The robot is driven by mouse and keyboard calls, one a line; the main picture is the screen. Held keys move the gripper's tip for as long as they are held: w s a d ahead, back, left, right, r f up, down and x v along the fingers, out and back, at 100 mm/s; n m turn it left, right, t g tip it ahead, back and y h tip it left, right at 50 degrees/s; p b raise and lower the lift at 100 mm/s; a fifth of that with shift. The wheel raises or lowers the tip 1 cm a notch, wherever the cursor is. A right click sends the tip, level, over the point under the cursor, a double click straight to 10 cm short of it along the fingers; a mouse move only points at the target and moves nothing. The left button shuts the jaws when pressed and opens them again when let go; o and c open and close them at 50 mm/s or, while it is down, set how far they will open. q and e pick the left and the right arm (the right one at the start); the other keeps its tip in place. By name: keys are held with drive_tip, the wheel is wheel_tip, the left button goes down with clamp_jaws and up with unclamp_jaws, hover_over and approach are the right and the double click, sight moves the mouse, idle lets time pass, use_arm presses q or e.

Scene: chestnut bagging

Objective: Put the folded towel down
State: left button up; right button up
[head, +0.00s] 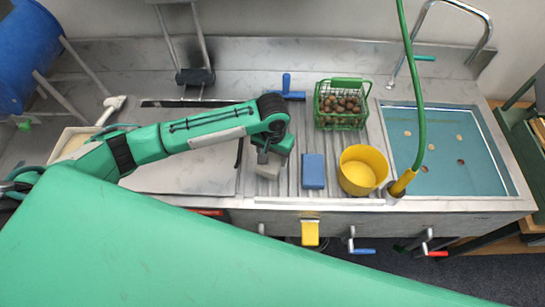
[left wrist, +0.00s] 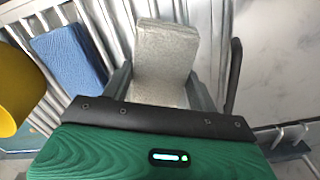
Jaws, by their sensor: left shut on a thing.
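The folded towel (head: 267,171) is a small light grey pad. In the left wrist view the towel (left wrist: 163,55) stands out between the two dark fingers of my left gripper (left wrist: 160,92). My left gripper (head: 266,156) is shut on it and points down over the left part of the ribbed steel drainboard (head: 294,143). The fingers and arm hide part of the towel in the head view. I cannot tell whether the towel touches the drainboard. My right gripper is in neither view.
A blue block-like pad (head: 313,171) lies just right of the towel. Beyond it stand a yellow bucket (head: 358,185) and a green basket (head: 318,104) of chestnuts. A green hose (head: 420,110) hangs before the water-filled sink (head: 470,165). A blue-handled tool (head: 287,90) lies behind.

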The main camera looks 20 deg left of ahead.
sight(273, 157)
use_arm(q)
wheel_tip(273, 157, down, 2)
drive_tip(key=shift+f, duration=0.3)
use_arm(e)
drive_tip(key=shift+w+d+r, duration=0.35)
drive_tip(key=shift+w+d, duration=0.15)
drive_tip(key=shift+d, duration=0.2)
use_arm(q)
drive_tip(key=o, duration=1)
drive_tip(key=shift+f, duration=0.1)
drive_tip(key=shift+c, duration=0.2)
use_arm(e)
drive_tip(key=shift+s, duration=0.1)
use_arm(q)
drive_tip(key=shift+r, duration=0.35)
wheel_tip(273, 157, up, 10)
drive_tip(key=b, duration=0.2)
drive_tip(key=shift+r+b, duration=0.25)
drive_tip(key=shift+b, duration=0.05)
drive_tip(key=shift+r, duration=0.6)
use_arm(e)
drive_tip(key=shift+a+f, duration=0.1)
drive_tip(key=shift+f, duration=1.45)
